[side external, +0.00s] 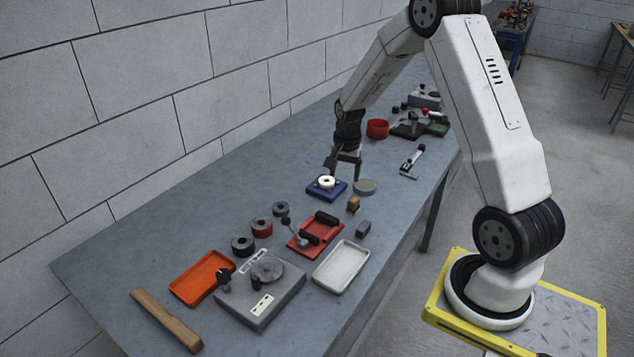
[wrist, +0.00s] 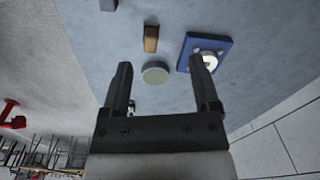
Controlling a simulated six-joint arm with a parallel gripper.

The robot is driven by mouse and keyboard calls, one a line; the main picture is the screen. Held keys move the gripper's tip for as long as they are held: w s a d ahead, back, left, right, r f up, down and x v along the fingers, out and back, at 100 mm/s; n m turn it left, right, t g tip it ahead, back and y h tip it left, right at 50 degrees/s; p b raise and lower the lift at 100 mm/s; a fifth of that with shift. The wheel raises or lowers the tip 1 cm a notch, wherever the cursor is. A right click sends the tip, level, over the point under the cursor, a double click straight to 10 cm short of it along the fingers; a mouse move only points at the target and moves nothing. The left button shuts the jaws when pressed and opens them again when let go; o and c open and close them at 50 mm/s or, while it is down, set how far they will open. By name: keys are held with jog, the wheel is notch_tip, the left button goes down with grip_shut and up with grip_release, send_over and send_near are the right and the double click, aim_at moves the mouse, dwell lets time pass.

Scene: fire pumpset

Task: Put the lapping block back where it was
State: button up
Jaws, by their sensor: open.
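No part is labelled as the lapping block, so I cannot tell for sure which it is. A round grey-green disc (side external: 364,187) lies flat on the bench and also shows in the wrist view (wrist: 154,74). A small brown block (side external: 353,203) stands near it, and a dark grey block (side external: 363,229) lies nearer the front edge. My gripper (side external: 346,170) is open and empty above the bench, behind the blue fixture. In the wrist view my gripper's fingers (wrist: 164,68) appear either side of the disc, which lies beyond them.
A blue fixture (side external: 327,188) with a white ring sits close to my gripper. A red lever fixture (side external: 316,236), a white tray (side external: 342,266), an orange tray (side external: 202,278) and a grey machine block (side external: 260,292) crowd the near half. A red cup (side external: 377,128) stands farther back.

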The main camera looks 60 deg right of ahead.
jog(key=s+a+r+n, duration=0.2)
jog(key=s+a+n, duration=0.1)
jog(key=a+n, duration=0.2)
jog(key=s+a+r+n+t, duration=0.1)
jog(key=s+a+n, duration=0.3)
jog(key=a, duration=0.6)
jog(key=s+a+r+n+t, duration=0.1)
jog(key=s+a+r+n, duration=0.2)
jog(key=a+n, duration=0.3)
jog(key=shift+s+a, duration=0.7)
jog(key=shift+a, duration=0.4)
